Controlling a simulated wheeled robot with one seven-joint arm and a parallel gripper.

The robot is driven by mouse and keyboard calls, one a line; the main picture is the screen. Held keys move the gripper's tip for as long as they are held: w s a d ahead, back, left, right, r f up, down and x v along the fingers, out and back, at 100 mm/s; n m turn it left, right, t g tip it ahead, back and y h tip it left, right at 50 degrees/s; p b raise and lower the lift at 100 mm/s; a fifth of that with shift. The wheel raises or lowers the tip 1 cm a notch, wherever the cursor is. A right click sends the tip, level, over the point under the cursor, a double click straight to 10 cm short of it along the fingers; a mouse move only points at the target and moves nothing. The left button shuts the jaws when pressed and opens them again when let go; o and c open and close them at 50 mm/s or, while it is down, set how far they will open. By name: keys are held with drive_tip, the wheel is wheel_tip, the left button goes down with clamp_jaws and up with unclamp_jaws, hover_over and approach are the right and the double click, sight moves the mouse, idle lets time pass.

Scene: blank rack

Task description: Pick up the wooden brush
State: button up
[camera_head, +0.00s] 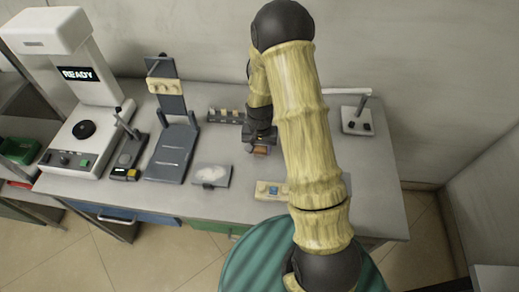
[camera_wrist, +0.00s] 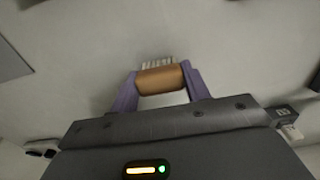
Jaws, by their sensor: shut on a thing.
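The wooden brush (camera_wrist: 160,80) has a brown rounded wooden body and pale bristles that show at its far side in the wrist view. My gripper (camera_wrist: 158,84) is shut on the brush, with one purple finger at each end of the wooden body. In the head view my gripper (camera_head: 260,148) is over the grey workbench (camera_head: 330,150), right of the bench's middle. The brush shows there only as a small brown patch (camera_head: 261,151) below the gripper. I cannot tell whether the brush touches the bench.
A rack with several small items (camera_head: 225,116) stands just left of my gripper. A grey plate with a white patch (camera_head: 211,175) and a beige tray with a blue item (camera_head: 270,190) lie nearer the front. A white READY machine (camera_head: 75,95) stands left.

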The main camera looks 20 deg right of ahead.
sight(260, 147)
wheel_tip(260, 147, up, 10)
drive_tip(key=shift+f+b, duration=0.1)
drive_tip(key=shift+b, duration=0.3)
idle(0.3)
drive_tip(key=o, duration=0.3)
drive_tip(key=shift+c, duration=1.1)
drive_tip(key=r+p, duration=0.1)
drive_tip(key=p, duration=0.2)
drive_tip(key=shift+w+n, duration=0.1)
drive_tip(key=shift+n, duration=0.2)
wheel_tip(260, 147, up, 2)
drive_tip(key=n+p, duration=0.4)
drive_tip(key=p, duration=1.2)
